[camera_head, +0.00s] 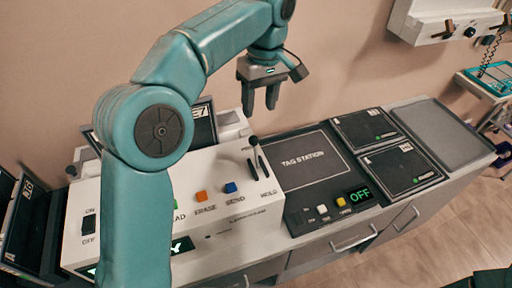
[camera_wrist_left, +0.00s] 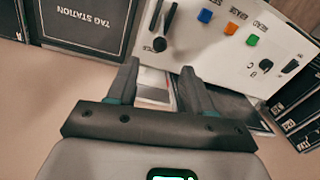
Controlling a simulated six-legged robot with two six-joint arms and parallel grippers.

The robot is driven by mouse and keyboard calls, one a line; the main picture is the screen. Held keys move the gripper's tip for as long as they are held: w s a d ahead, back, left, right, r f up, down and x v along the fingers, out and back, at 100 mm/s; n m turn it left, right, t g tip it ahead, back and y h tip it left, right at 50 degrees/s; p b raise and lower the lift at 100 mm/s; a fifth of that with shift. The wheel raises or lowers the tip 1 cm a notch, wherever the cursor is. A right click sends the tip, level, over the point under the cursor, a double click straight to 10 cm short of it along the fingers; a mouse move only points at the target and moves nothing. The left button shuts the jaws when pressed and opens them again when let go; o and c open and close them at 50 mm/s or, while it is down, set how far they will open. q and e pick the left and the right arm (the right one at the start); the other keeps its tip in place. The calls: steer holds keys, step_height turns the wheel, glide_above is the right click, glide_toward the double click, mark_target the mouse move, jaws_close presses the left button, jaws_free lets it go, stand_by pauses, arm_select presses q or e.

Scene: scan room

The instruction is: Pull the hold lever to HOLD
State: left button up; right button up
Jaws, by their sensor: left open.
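The hold lever (camera_head: 258,156) is a thin dark stick with a round knob, at the right end of the white console (camera_head: 230,215), next to the printed word HOLD. My left gripper (camera_head: 260,96) is open and empty. In the head view it hangs above and behind the console's right end, apart from the lever. In the left wrist view its two fingers (camera_wrist_left: 157,80) point toward the console. My right gripper is not in view.
The console carries orange (camera_head: 201,196) and blue (camera_head: 231,188) buttons left of the lever. The black tag station (camera_head: 308,160) lies to the right, with an OFF display (camera_head: 360,195). Black trays (camera_head: 402,170) and a grey tray (camera_head: 442,130) lie further right. A wall stands behind.

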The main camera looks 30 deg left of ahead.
mark_target(256, 141)
arm_select(q)
steer(key=f, duration=0.4)
steer(key=s+f+b, duration=0.1)
steer(key=f, duration=0.9)
steer(key=shift+s+a+b, duration=0.2)
steer(key=shift+a+b, duration=0.1)
steer(key=shift+b, duration=0.05)
steer(key=shift+w+f, duration=0.2)
steer(key=shift+f, duration=0.2)
steer(key=shift+s, duration=0.25)
steer(key=shift+w, duration=0.1)
jaws_close()
